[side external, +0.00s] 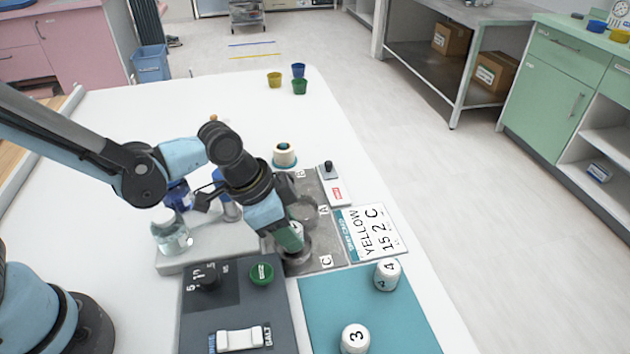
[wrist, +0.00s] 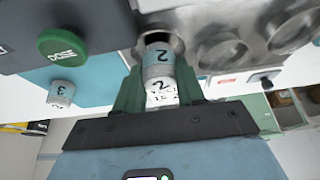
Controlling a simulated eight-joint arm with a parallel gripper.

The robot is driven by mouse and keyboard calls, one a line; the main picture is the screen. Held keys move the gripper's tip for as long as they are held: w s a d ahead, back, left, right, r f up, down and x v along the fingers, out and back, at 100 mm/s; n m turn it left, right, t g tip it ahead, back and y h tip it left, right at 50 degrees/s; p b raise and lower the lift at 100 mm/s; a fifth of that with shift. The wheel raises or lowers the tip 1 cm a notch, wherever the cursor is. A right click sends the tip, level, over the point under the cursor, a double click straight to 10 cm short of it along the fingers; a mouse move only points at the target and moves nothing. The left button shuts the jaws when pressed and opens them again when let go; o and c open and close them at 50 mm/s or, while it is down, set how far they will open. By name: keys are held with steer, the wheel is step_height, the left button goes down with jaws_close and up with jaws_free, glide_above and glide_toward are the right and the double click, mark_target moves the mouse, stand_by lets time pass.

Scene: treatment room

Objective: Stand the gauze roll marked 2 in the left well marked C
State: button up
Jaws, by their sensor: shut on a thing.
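In the side external view my gripper (side external: 290,238) points down over the near well of the grey block and hides most of the roll. The well marked C (side external: 297,262) is a round metal cup at the near end of the block. In the wrist view the far end of the roll overlaps the mouth of this well (wrist: 150,22). I cannot tell how deep the roll sits in it.
Rolls marked 4 (side external: 387,275) and 3 (side external: 355,338) stand on the teal mat (side external: 330,300). Another roll (side external: 284,155) stands beyond the block. A card (side external: 372,232) reads YELLOW 15 2 C. A dark control panel with a green DOSE button (side external: 261,273) and a glass jar (side external: 170,238) are left.

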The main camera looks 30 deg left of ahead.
steer(key=shift+f, duration=0.55)
steer(key=o, duration=0.7)
steer(key=shift+o, duration=0.2)
steer(key=v, duration=1.1)
steer(key=shift+w, duration=0.1)
stand_by(0.4)
steer(key=s+a+r+n+t+y, duration=0.1)
steer(key=s+a+n+t+y, duration=0.1)
steer(key=a+n, duration=0.7)
steer(key=a+t+y, duration=0.1)
steer(key=a, duration=0.4)
steer(key=shift+a+r+t, duration=0.15)
steer(key=shift+a+t, duration=0.05)
steer(key=shift+t, duration=0.2)
